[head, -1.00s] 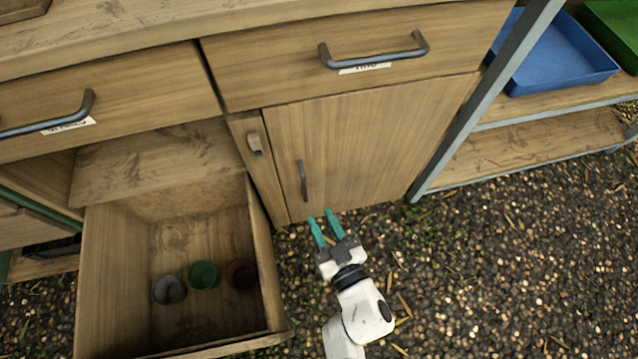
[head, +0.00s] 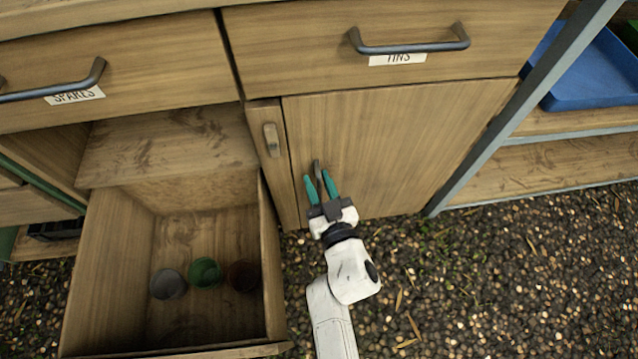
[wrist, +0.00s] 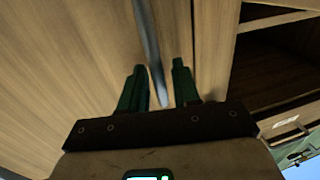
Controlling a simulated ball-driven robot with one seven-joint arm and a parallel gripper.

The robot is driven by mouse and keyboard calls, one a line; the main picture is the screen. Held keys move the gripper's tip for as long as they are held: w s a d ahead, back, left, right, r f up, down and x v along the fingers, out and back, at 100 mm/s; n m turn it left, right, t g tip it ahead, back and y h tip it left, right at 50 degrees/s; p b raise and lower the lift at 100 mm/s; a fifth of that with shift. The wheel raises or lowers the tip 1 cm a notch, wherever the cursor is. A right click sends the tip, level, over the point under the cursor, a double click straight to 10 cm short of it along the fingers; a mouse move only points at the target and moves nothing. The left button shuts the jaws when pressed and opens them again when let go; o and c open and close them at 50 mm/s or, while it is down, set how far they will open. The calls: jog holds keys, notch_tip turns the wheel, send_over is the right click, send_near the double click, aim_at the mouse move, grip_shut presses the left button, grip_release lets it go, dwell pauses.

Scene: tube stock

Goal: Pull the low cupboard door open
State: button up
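The low cupboard door (head: 400,140) is a plain wooden panel below the drawer labelled TINS, and it is shut. Its upright dark metal handle (head: 317,170) is near the door's left edge. My gripper (head: 320,180) has green fingers and is open, with one finger on each side of the handle. In the wrist view the handle (wrist: 148,45) runs down between the two parted fingers (wrist: 158,82). I cannot tell whether either finger touches it. The lower part of the handle is hidden by my gripper in the head view.
A wooden latch block (head: 271,140) is on the strip left of the door. An open low drawer (head: 272,270) juts out at the left, holding several small pots (head: 205,272). A metal-framed shelf (head: 480,150) with a blue tray (head: 590,70) stands right. The gravel in front is clear.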

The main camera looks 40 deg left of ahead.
grip_shut()
dwell(0.5)
